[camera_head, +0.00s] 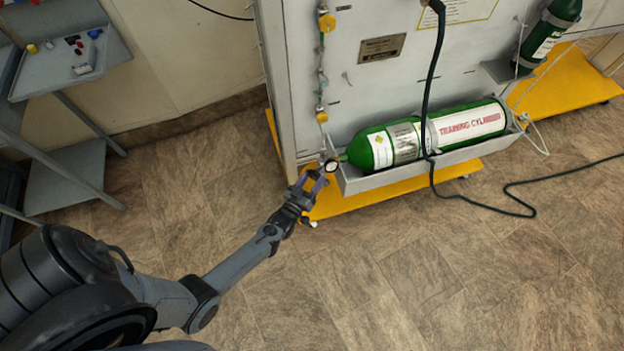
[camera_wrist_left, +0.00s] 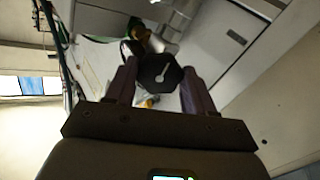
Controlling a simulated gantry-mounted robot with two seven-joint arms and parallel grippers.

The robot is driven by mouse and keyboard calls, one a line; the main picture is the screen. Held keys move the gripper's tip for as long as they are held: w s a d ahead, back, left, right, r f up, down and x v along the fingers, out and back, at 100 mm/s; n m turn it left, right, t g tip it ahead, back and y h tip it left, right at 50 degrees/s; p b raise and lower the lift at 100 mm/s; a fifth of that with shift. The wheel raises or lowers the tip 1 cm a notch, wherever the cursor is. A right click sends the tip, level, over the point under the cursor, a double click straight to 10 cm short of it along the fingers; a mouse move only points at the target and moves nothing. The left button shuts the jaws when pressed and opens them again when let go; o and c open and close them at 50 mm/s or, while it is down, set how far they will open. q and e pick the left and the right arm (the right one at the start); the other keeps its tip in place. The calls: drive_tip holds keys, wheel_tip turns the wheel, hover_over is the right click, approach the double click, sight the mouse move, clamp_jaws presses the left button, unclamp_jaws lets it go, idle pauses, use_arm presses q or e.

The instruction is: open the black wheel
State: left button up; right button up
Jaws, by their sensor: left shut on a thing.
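The black wheel (camera_wrist_left: 165,78) shows in the left wrist view as a dark, many-sided knob with a pale mark on its face. It sits between the two fingers of my left gripper (camera_wrist_left: 159,68), which are closed on its sides. In the head view my left gripper (camera_head: 314,176) is at the lower left end of the green training cylinder (camera_head: 466,127), beside a small round white-faced gauge (camera_head: 331,165). The wheel cannot be made out clearly there, as the fingers cover that spot. My right gripper is not in view.
The cylinder lies in a grey tray (camera_head: 410,171) on the white panel (camera_head: 385,75), above a yellow base (camera_head: 345,203). A black cable (camera_head: 431,95) hangs across the cylinder to the floor. A grey shelf stand (camera_head: 65,65) is at left. The front floor is clear.

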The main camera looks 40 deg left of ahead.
use_arm(q)
drive_tip(key=o, duration=1)
drive_tip(key=shift+o, duration=0.2)
drive_tip(key=p+v, duration=0.3)
drive_tip(key=v, duration=0.7)
drive_tip(key=shift+s, duration=0.4)
